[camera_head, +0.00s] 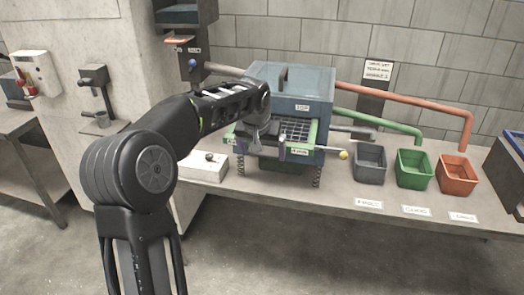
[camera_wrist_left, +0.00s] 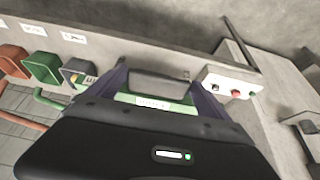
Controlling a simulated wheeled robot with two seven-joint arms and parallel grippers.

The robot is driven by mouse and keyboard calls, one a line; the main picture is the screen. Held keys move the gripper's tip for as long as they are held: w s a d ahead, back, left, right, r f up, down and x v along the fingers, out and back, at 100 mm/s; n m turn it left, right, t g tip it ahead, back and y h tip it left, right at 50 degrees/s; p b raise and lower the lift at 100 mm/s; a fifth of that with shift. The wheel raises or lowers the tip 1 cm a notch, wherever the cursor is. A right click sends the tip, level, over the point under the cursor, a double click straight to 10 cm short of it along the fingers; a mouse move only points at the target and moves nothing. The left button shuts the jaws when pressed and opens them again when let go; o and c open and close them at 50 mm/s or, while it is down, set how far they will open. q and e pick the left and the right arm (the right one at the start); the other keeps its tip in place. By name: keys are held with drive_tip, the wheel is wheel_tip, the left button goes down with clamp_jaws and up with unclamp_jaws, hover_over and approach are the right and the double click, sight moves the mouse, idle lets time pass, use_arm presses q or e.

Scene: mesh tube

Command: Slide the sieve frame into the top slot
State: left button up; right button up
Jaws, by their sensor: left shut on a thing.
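The sieve frame (camera_head: 312,136) is green with a dark mesh and a small white label on its front. It sits at the front of the blue sieve machine (camera_head: 305,82), below the machine's labelled upper housing, with its front part sticking out. My left gripper (camera_head: 257,142) is shut on the frame near its left front side; the fingertips are partly hidden by my wrist. In the left wrist view a labelled green strip (camera_wrist_left: 155,103) shows just beyond my dark gripper body. How deep the frame sits in the slot is hidden. My right gripper is not in view.
Grey (camera_head: 369,162), green (camera_head: 414,169) and orange (camera_head: 456,174) bins stand right of the machine, below coloured pipes. A yellow-knobbed rod (camera_head: 343,155) sticks out at the machine's right front. A white control box (camera_head: 203,166) stands left. The bench front (camera_head: 330,208) is mostly clear.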

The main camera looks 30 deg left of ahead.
use_arm(q)
drive_tip(key=shift+w+a+r+p, duration=0.15)
drive_tip(key=shift+w+p, duration=0.15)
drive_tip(key=shift+w, duration=0.1)
drive_tip(key=o, duration=1.7)
drive_tip(key=shift+o, duration=0.5)
drive_tip(key=shift+s+f, duration=0.1)
drive_tip(key=shift+f, duration=0.1)
drive_tip(key=b+v, duration=0.1)
drive_tip(key=v, duration=0.7)
